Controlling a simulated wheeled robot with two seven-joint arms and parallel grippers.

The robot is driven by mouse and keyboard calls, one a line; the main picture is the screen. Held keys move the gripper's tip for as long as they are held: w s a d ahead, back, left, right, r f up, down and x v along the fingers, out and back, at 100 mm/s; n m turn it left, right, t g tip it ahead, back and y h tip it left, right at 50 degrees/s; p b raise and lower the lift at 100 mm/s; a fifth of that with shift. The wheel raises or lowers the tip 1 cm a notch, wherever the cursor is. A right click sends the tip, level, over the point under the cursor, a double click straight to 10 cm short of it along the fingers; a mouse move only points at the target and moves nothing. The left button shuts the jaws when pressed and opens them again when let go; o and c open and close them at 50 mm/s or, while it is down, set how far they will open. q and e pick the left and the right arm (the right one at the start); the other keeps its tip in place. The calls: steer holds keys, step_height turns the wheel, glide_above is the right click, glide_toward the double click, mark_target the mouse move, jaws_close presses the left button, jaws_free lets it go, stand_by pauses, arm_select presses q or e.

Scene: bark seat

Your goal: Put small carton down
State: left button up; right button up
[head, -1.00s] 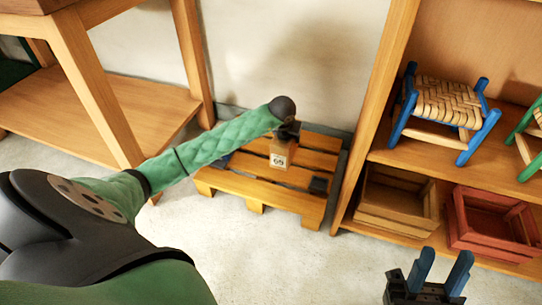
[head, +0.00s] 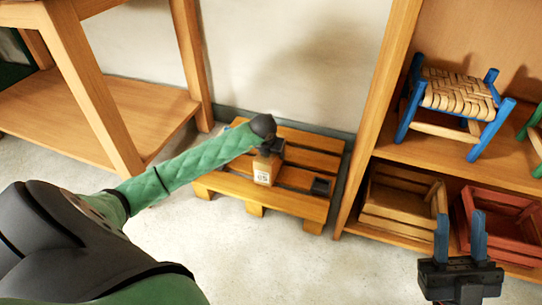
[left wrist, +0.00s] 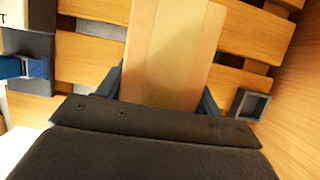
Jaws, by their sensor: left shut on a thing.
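I cannot tell whether the carton's underside touches the slats. My right gripper (head: 460,240) is at the lower right, its two blue fingers apart with nothing between them.
A small dark open box (head: 321,187) lies on the pallet's right side. A shelf holds a blue stool (head: 455,95), a wooden crate (head: 400,205) and a red crate (head: 490,225). A wooden table (head: 100,120) stands left.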

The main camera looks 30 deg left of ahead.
stand_by(0.3)
arm_select(q)
steer(key=o, duration=1.2)
steer(key=shift+f, duration=0.1)
